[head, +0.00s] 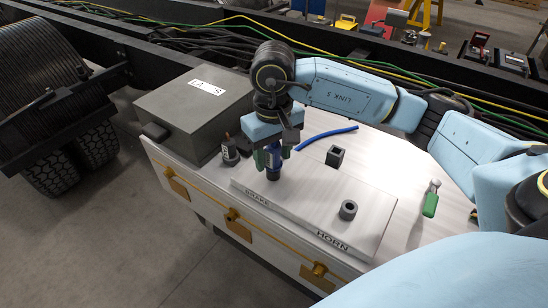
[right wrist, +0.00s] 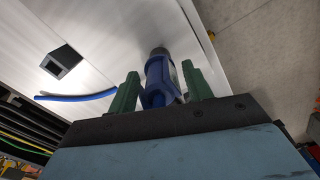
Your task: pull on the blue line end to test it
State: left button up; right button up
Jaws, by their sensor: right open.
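The blue line end (head: 273,173) is a blue cylinder with a dark lower tip, upright at the white plate near the BRAKE label. My right gripper (head: 273,158) is around it with green fingers on either side, open. In the right wrist view the blue line end (right wrist: 157,72) sits between the green fingers (right wrist: 160,70), with gaps visible beside it. A blue hose (head: 326,138) lies to the right, also in the right wrist view (right wrist: 75,97); whether it joins the line end is hidden. My left gripper is not in view.
A grey box (head: 190,110) and a small dark fitting (head: 230,152) stand left of the gripper. A dark square socket (head: 335,157), a grey ring (head: 348,210) near the HORN label and a green-handled tool (head: 431,200) stand to the right. Cables run behind.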

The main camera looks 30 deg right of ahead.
jog(key=shift+r, duration=0.1)
jog(key=shift+r+p, duration=1.4)
jog(key=shift+r, duration=2)
jog(key=shift+s, duration=0.1)
